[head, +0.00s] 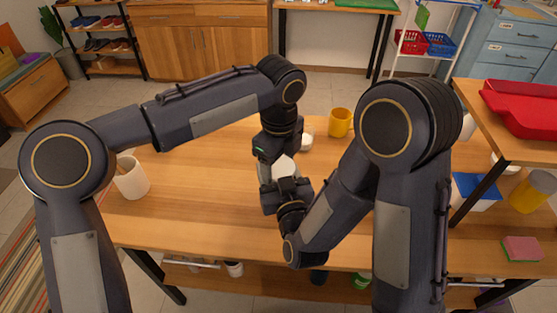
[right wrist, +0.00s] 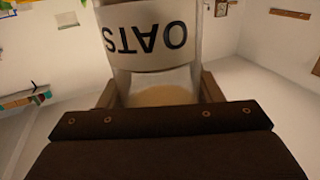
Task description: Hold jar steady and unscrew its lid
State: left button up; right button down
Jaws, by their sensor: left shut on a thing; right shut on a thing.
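The jar (right wrist: 150,55) is clear with a pale band reading OATS, upside down in the right wrist view, and pale contents. In the head view its white part (head: 284,167) shows above the table between my two grippers. My right gripper (head: 284,186) is shut on the jar, with a finger on each side of it in the right wrist view (right wrist: 158,98). My left gripper (head: 266,168) is shut at the jar from the far left side. Its fingertips and the lid are mostly hidden, so I cannot tell which part it grips.
The wooden table (head: 190,215) is mostly clear at left. A yellow mug (head: 340,122) and a small white round thing (head: 306,142) stand behind the grippers. A white cup (head: 131,180) stands at left. A side table with a red tray (head: 525,105) is at right.

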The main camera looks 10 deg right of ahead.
pick_arm(q)
jog(key=o, duration=1.1)
jog(key=shift+s, duration=0.1)
